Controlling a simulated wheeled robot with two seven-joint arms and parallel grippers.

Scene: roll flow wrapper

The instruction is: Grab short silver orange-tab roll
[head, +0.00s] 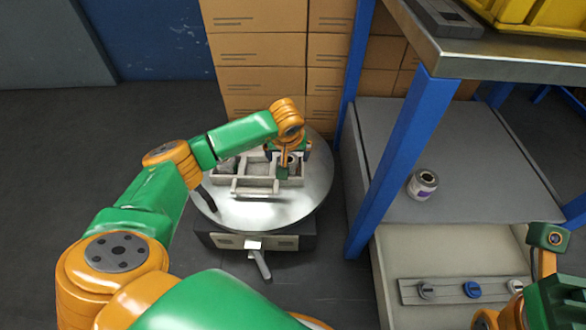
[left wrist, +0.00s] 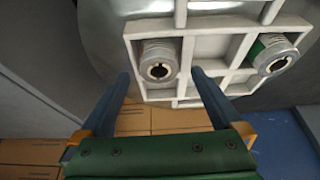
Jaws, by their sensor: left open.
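A white divided tray (head: 255,190) lies on a round silver turntable (head: 290,208). It also fills the top of the left wrist view (left wrist: 210,52). One silver-faced roll (left wrist: 158,62) stands in a tray compartment, its hollow core facing the camera. A second roll (left wrist: 274,56) with a green side stands in a compartment further right. No orange tab can be made out on either. My left gripper (head: 284,168) is over the tray. In the left wrist view its open fingers (left wrist: 160,78) are either side of the first roll's near end, apparently without contact.
A blue-posted shelf unit (head: 400,155) stands right of the turntable, with a small white and purple can-like item (head: 422,184) on its grey shelf. A strip with several knobs (head: 465,290) lies lower. Cardboard boxes (head: 255,60) stand behind. A yellow bin (head: 530,15) is at top right.

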